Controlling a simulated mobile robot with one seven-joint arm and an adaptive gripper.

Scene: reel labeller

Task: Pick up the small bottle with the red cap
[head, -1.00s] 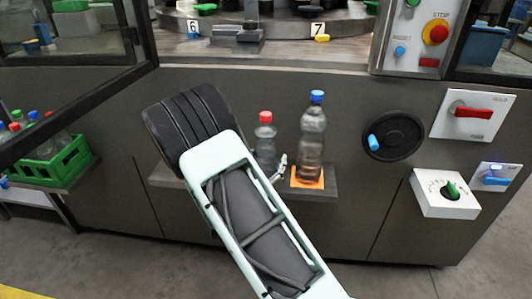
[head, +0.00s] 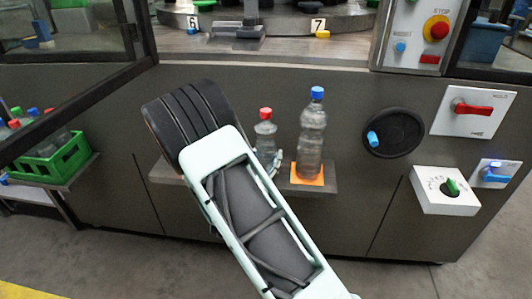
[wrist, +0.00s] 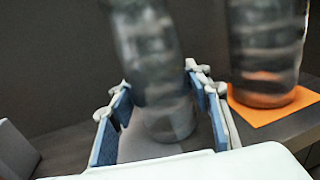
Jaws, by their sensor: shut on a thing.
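The small bottle with the red cap (head: 265,128) is clear plastic and stands on a grey shelf (head: 322,191) on the machine's front. My gripper (head: 268,165) is at its lower body, mostly hidden behind my arm in the head view. In the wrist view, the blue-padded fingers of my gripper (wrist: 162,108) are on both sides of the bottle (wrist: 150,60), shut on it. The bottle's base looks to be at shelf level; its cap is out of the wrist view.
A taller bottle with a blue cap (head: 312,135) stands close on the right, on an orange pad (head: 307,180). A round black handwheel (head: 393,134) and switches are further right. A green crate (head: 55,165) of bottles is at the left.

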